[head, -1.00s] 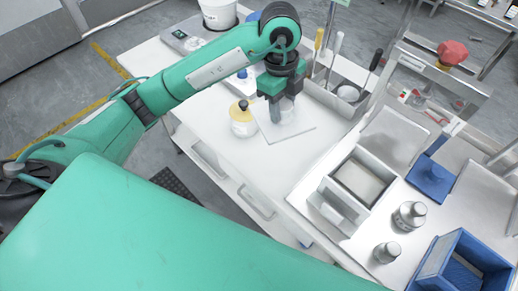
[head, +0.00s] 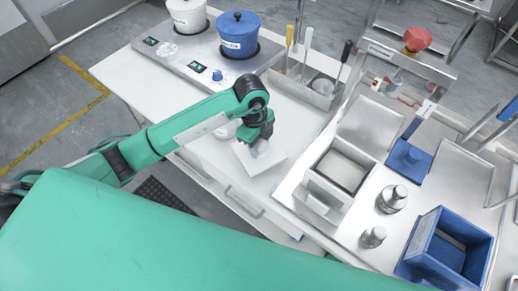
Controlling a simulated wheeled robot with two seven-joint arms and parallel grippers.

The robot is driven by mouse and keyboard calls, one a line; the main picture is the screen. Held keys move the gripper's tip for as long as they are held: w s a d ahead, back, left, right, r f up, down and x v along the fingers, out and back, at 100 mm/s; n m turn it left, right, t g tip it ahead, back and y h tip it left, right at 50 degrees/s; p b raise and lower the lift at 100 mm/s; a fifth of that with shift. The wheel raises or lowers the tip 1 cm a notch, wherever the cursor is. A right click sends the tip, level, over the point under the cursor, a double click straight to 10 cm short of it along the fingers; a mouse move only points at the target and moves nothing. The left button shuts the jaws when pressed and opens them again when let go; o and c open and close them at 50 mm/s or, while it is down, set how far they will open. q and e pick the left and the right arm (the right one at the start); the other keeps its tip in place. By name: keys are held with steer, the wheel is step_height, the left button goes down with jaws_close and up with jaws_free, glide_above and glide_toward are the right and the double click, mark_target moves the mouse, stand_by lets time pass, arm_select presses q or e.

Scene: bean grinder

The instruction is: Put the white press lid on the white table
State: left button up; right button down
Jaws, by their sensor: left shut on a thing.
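The white press lid (head: 273,164), a flat pale square plate, is in the head view near the front edge of the white table (head: 300,118). My left gripper (head: 259,150) is above the plate, shut on its pale upper part. The jaws and my arm hide part of this grip. I cannot tell whether the plate touches the table top or hangs just above it. My right gripper is not in view.
A blue pot (head: 238,40) and a white pot (head: 187,16) stand at the back. A tool holder (head: 318,97) and an open metal box (head: 337,180) are to the right.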

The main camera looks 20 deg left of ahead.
mark_target(259, 151)
arm_select(q)
step_height(259, 151, down, 4)
steer(key=shift+r, duration=0.2)
steer(key=shift+f, duration=0.1)
steer(key=shift+f, duration=0.1)
steer(key=o, duration=1.1)
steer(key=shift+r+p, duration=0.25)
steer(key=shift+p, duration=0.05)
steer(key=shift+r, duration=0.3)
steer(key=r, duration=0.3)
steer(key=a+r+b, duration=0.1)
steer(key=r, duration=0.3)
steer(key=r+b, duration=0.1)
steer(key=r, duration=0.3)
steer(key=shift+w+a, duration=0.2)
